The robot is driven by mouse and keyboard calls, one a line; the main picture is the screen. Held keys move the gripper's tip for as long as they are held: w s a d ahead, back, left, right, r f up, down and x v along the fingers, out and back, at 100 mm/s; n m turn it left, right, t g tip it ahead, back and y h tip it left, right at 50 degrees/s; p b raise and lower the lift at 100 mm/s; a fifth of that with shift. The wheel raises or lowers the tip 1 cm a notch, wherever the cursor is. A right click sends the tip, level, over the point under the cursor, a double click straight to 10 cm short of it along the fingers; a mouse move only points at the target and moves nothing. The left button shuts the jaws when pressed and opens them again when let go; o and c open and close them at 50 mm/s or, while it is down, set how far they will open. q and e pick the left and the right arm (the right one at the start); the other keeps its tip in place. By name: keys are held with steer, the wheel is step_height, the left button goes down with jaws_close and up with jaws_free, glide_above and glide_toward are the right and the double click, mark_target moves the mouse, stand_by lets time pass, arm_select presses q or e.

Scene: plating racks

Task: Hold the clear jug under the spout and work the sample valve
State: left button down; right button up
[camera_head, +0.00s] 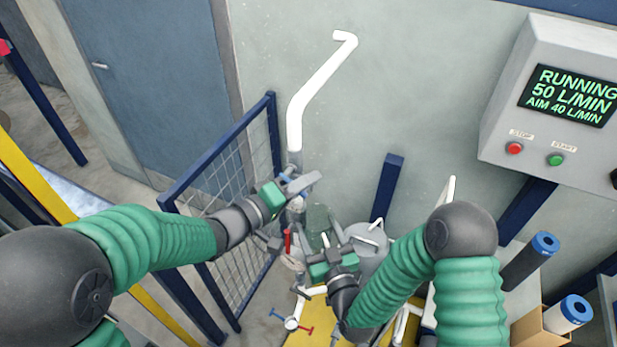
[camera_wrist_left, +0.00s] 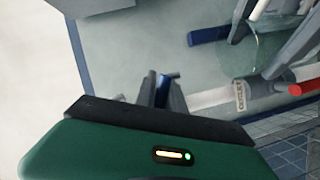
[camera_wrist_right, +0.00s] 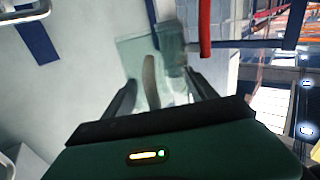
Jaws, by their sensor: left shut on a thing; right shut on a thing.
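The clear jug (camera_head: 318,220) is a see-through greenish vessel beside the white pipe's lower fittings. It also shows in the left wrist view (camera_wrist_left: 252,48) and the right wrist view (camera_wrist_right: 134,55). My right gripper (camera_head: 326,247) is shut on its pale handle (camera_wrist_right: 150,78). My left gripper (camera_head: 300,187) is above the jug, at the pipe, shut on a small blue valve handle (camera_wrist_left: 172,76). A grey fitting (camera_wrist_right: 172,50) overlaps the jug in the right wrist view; I cannot tell whether it is the spout or how full the jug is.
A red handle (camera_head: 288,241) is close to the jug's left. An outlet label (camera_wrist_left: 240,95) marks the pipe. The control panel (camera_head: 560,100) reads RUNNING, 50 L/MIN, AIM 40 L/MIN. A blue mesh guard (camera_head: 230,180) stands left, and a grey rounded vessel (camera_head: 366,240) stands right.

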arm_select(q)
steer(key=shift+f, duration=0.25)
steer(key=c, duration=1.4)
jaws_free()
steer(key=shift+c, duration=0.2)
steer(key=shift+r, duration=0.1)
steer(key=v, duration=1.2)
steer(key=shift+w, duration=0.15)
